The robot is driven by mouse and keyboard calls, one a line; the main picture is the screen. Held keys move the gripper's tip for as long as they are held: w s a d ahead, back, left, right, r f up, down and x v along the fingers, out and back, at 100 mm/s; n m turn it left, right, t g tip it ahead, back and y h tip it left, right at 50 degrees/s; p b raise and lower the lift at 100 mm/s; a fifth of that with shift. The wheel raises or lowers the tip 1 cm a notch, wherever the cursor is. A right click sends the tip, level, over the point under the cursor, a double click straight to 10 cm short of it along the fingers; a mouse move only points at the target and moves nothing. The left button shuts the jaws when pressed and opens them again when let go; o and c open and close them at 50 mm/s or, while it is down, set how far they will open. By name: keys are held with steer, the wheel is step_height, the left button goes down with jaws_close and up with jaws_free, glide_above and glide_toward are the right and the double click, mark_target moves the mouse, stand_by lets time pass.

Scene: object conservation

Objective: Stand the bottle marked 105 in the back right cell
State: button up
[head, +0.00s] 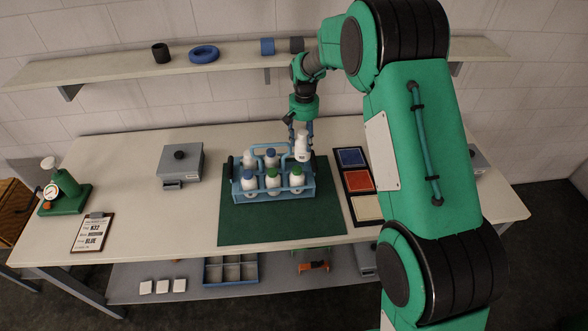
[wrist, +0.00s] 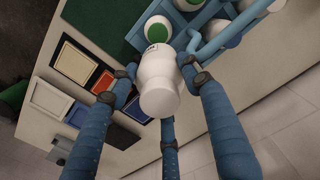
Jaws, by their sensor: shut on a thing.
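My gripper (head: 302,126) is shut on a white bottle (head: 302,148). The bottle is upright at the back right of the blue rack (head: 312,194). It stands higher than the other back-row bottles; whether its base is inside the cell is hidden. The wrist view shows the bottle (wrist: 159,82) between my gripper's fingers (wrist: 160,85), with a small dark mark too small to read. The rack holds a white bottle (head: 249,158) and a blue-capped bottle (head: 270,158) behind, and a blue-capped (head: 248,181) and two green-capped bottles (head: 272,179) (head: 296,178) in front.
The rack stands on a green mat (head: 280,225) and has a raised blue handle (head: 258,148). A tray of coloured squares (head: 358,181) lies to the right. A grey box (head: 180,163), a clipboard (head: 91,232) and a green gauge stand (head: 66,190) are left. The mat's front is clear.

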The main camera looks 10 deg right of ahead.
steer(key=w+a+f+n+p, duration=0.2)
steer(key=w+f+p, duration=0.1)
steer(key=w+f, duration=0.3)
steer(key=shift+w+a+n+p, duration=0.25)
steer(key=shift+w+n+p, duration=0.1)
steer(key=shift+w, duration=0.75)
steer(key=shift+f, duration=0.1)
step_height(320, 180, down, 6)
steer(key=p, duration=0.1)
steer(key=shift+f, duration=0.1)
steer(key=shift+f+p, duration=0.4)
steer(key=shift+f, duration=1.4)
steer(key=shift+s+f+b, duration=0.2)
steer(key=shift+f+b, duration=0.25)
steer(key=shift+f, duration=0.05)
